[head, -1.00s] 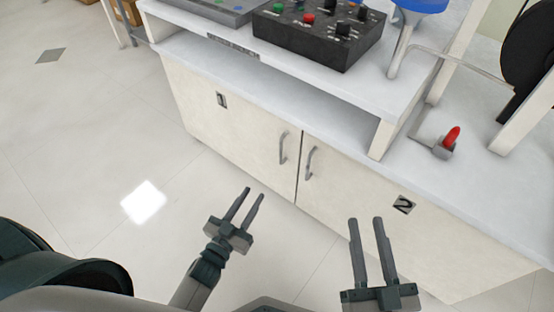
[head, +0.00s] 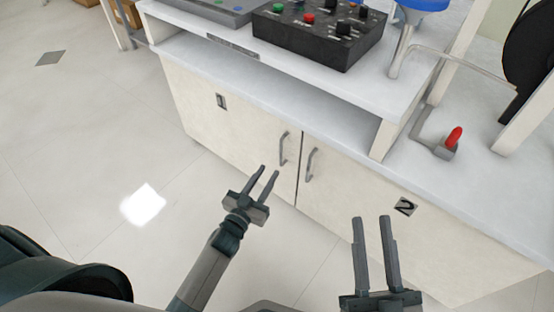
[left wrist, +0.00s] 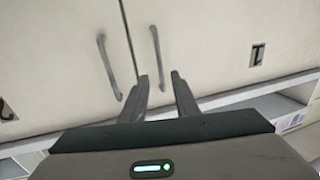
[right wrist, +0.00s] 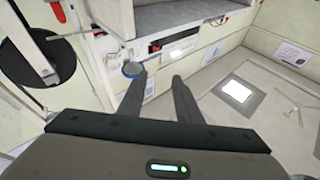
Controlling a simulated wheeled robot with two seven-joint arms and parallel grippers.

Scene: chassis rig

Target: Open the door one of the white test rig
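The white test rig (head: 180,65) has two closed cabinet doors. Door one (head: 235,125), marked 1, is on the left in the head view, with a grey bar handle (head: 283,148) near its right edge. My left gripper (head: 269,171) is open and empty, just below and left of that handle, apart from it. In the left wrist view, door one's handle (left wrist: 157,58) stands just beyond and above the fingertips. Door two (head: 370,200), marked 2, has its own handle (head: 310,163) across the seam. My right gripper (head: 371,217) is open and empty in front of door two.
A black control box (head: 320,35) with knobs sits on the rig's top. A red-handled lever (head: 453,138) and a black wheel (head: 530,60) are at the right. The floor (head: 90,150) left of the rig is clear.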

